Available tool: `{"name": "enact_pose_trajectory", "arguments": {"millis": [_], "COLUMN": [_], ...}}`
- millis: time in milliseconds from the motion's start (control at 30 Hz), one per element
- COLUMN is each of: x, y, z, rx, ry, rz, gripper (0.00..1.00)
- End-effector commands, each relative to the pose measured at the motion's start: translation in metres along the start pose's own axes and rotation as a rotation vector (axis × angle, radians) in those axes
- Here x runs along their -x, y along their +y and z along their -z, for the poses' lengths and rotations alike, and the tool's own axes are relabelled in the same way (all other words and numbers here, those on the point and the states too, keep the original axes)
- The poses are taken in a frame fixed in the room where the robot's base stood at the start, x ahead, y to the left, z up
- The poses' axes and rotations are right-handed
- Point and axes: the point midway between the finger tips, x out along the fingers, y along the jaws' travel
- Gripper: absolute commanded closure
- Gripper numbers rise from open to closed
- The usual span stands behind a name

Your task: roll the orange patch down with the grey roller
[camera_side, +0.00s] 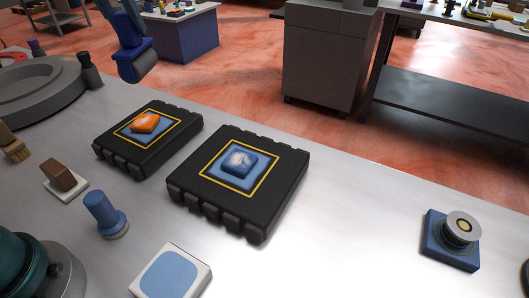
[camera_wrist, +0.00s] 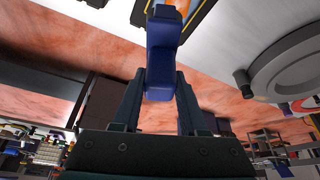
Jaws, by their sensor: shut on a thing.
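The orange patch (camera_side: 145,122) lies on the blue, yellow-framed middle of the left black block (camera_side: 127,162). My gripper (camera_wrist: 160,78) is shut on a blue tool (camera_wrist: 161,55), one finger on each side of it. In the side view the tool (camera_side: 131,36) hangs at the top, above and behind the left block, apart from the patch. A bit of orange shows beyond the tool in the wrist view.
A second black block (camera_side: 265,211) bears a blue patch with a whitish top (camera_side: 238,163). A grey ring (camera_side: 42,96) is at left.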

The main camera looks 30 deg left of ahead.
Motion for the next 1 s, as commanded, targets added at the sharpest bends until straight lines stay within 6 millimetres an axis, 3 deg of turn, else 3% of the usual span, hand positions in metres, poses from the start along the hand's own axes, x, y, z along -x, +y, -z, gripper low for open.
{"name": "enact_pose_trajectory", "arguments": {"millis": [500, 1000], "x": [-0.036, -0.038], "y": [0.000, 0.000], "z": [-0.016, -0.016], "rx": [0.000, 0.000], "ry": [0.000, 0.004], "rz": [-0.001, -0.001], "gripper": [1.00, 1.00]}}
